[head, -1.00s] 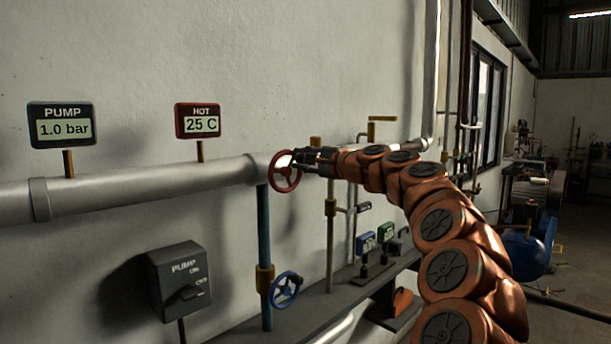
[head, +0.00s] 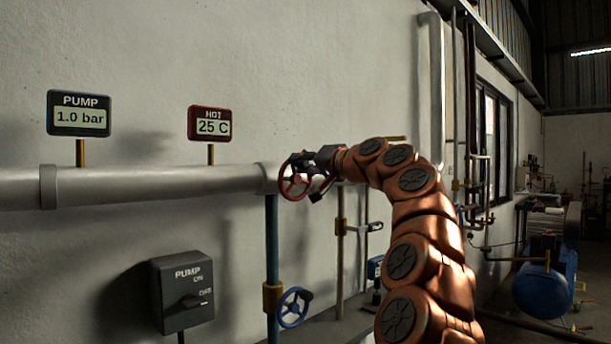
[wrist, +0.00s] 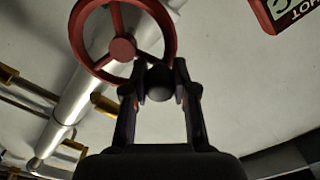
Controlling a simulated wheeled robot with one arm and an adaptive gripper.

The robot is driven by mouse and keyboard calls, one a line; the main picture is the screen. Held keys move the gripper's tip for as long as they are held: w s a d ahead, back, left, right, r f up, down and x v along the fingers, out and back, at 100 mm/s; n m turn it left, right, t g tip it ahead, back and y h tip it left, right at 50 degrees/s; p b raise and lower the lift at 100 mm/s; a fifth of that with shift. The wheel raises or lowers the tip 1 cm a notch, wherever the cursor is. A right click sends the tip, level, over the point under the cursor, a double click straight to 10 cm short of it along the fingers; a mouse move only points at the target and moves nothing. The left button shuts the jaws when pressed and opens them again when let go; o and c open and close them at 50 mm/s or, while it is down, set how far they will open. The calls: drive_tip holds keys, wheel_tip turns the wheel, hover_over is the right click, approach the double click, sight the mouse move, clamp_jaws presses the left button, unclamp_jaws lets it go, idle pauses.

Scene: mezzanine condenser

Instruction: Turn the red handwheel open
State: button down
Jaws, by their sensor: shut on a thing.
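The red handwheel (head: 285,181) stands on the grey pipe, below and to the right of the red HOT gauge. In the wrist view the wheel (wrist: 123,50) shows its hub, spokes and rim at the upper left. My gripper (head: 306,164) reaches the wheel from the right. In the wrist view my gripper (wrist: 159,80) has its fingertips at the lower right part of the rim. The exact contact is partly hidden by the fingers.
The HOT gauge (head: 210,123) reads 25 C and the PUMP gauge (head: 78,114) reads 1.0 bar. A blue handwheel (head: 294,308) sits below on a blue pipe. A grey PUMP switch box (head: 182,292) is at lower left. The grey pipe (head: 150,184) runs along the wall.

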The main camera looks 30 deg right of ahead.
drive_tip(key=n+b, duration=0.1)
drive_tip(key=n, duration=0.1)
drive_tip(key=a+f+n+b, duration=0.1)
drive_tip(key=n, duration=0.1)
drive_tip(key=a+n+b, duration=0.1)
drive_tip(key=n, duration=0.1)
drive_tip(key=shift+s+f, duration=0.15)
drive_tip(key=shift+s, duration=0.05)
idle(0.5)
drive_tip(key=c, duration=0.9)
unclamp_jaws()
drive_tip(key=shift+s, duration=0.1)
drive_tip(key=shift+s+r, duration=0.25)
drive_tip(key=shift+s, duration=0.55)
drive_tip(key=shift+d+v, duration=0.15)
drive_tip(key=shift+v, duration=2.4)
drive_tip(key=shift+d+v, duration=0.1)
drive_tip(key=shift+v, duration=2.5)
